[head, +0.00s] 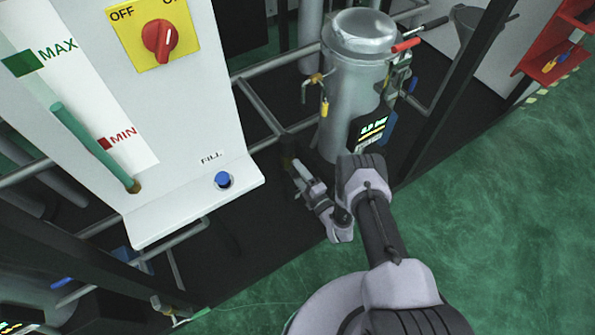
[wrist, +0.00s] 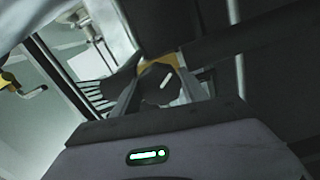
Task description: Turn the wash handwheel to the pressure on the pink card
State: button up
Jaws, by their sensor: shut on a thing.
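A dark round handwheel (wrist: 158,86) with a white mark on its face shows in the wrist view, in front of a brass-coloured fitting. My gripper (wrist: 160,92) has one finger on each side of it and is shut on it. The white mark is tilted, its upper end to the right. In the head view my gripper (head: 298,172) reaches in low beside the pipework, and the handwheel is not clear there. I see no pink card in either view, and no readable pressure dial.
A white panel (head: 190,120) with a red OFF/ON switch (head: 159,40) and a blue FILL button (head: 223,180) stands at the left. A grey metal tank (head: 350,90) stands behind my gripper. A dark post (head: 455,95) rises to its right. Green floor lies open at the right.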

dwell(0.4)
jog(key=o, duration=1.4)
jog(key=p+v, duration=0.5)
jog(key=v, duration=1.2)
jog(key=shift+s+d, duration=0.2)
